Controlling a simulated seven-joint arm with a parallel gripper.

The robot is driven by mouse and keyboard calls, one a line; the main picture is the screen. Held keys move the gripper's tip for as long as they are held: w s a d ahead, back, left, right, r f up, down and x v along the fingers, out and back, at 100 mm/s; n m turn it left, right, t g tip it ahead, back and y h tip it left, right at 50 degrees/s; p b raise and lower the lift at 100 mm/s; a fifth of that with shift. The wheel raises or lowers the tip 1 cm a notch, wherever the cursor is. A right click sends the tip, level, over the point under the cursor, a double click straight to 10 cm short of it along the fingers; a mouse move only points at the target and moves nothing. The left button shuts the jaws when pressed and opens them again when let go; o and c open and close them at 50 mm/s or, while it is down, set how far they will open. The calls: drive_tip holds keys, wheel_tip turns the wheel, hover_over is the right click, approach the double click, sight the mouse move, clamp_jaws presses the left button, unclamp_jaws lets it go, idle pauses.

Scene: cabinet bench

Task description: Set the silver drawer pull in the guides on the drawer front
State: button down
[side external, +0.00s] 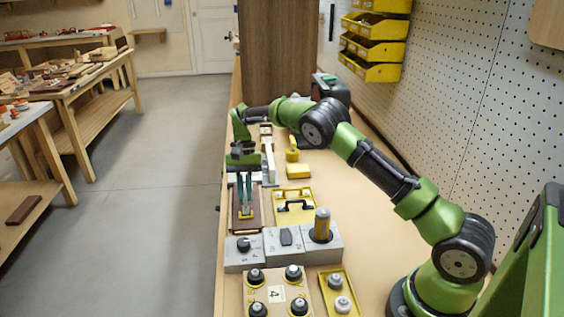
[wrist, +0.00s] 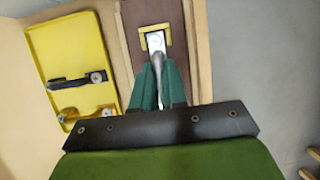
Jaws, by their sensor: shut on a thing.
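My gripper (wrist: 159,95) has green fingers and is shut on the silver drawer pull (wrist: 157,58), which shows between the fingertips and ahead of them. One end of the pull is at the yellow guide (wrist: 168,32) on the brown drawer front (wrist: 134,18). The guide appears around that end in the wrist view; I cannot tell whether the pull touches or sits fully down in it. The rest of the pull and any other guide are hidden by the fingers. In the side view my gripper (side external: 245,205) points down over the brown drawer front (side external: 236,226).
A yellow tray (side external: 309,218) with a black handle (side external: 296,205) lies close to the right of the drawer front. Grey blocks with knobs (side external: 287,256) stand in front. Yellow blocks (side external: 298,171) lie behind. The bench is clear toward the pegboard.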

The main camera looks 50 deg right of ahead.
drive_tip(key=shift+f, duration=0.4)
drive_tip(key=c, duration=0.8)
unclamp_jaws()
drive_tip(key=shift+c, duration=0.2)
drive_tip(key=shift+r, duration=0.1)
drive_tip(key=shift+r, duration=3.45)
drive_tip(key=shift+s+d+f+h, duration=0.4)
drive_tip(key=shift+s+d+f, duration=0.25)
drive_tip(key=shift+d+f, duration=0.25)
drive_tip(key=s+a+r+n+t, duration=0.1)
drive_tip(key=s+a+r+t, duration=0.1)
drive_tip(key=s+r, duration=0.3)
drive_tip(key=s+a+r+n+t, duration=0.2)
drive_tip(key=s+a+r+t, duration=0.1)
drive_tip(key=s, duration=1)
drive_tip(key=s+a+r+n+t, duration=0.1)
drive_tip(key=s+a+r+t, duration=0.1)
drive_tip(key=s+r+t, duration=0.3)
drive_tip(key=s+r, duration=0.2)
drive_tip(key=s, duration=0.2)
drive_tip(key=shift+s+a+r+n+h, duration=0.2)
drive_tip(key=shift+a+n+h, duration=0.1)
drive_tip(key=shift+a+n, duration=0.1)
